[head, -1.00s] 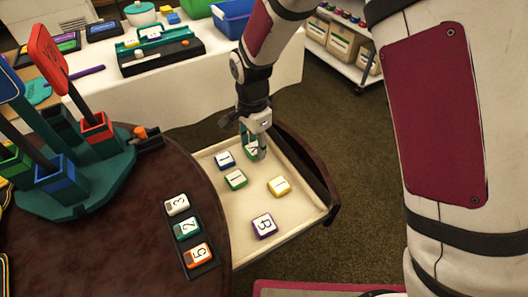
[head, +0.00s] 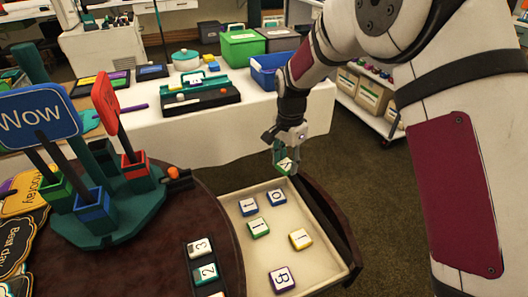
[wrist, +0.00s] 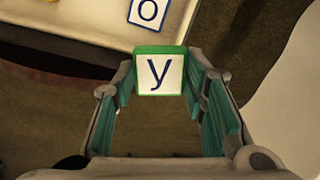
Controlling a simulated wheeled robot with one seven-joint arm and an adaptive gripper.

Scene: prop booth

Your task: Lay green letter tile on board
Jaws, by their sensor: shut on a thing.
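A green letter tile (head: 285,165) with a white face and the letter y is held in my gripper (head: 284,158). In the wrist view the same tile (wrist: 159,73) sits between the fingertips, with its letter facing the camera. The gripper is shut on it and holds it above the far edge of the open drawer. A second green tile (head: 258,228) lies in the drawer. I cannot tell which thing is the board; a dark rack (head: 191,265) with number tiles lies on the round table.
The pale drawer (head: 240,258) also holds blue tiles (head: 276,197), a yellow tile (head: 300,239) and a purple tile (head: 282,279). A teal stand (head: 122,205) with signs and coloured cups rises on the left of the brown table (head: 150,262). A white-clothed table (head: 215,135) stands behind.

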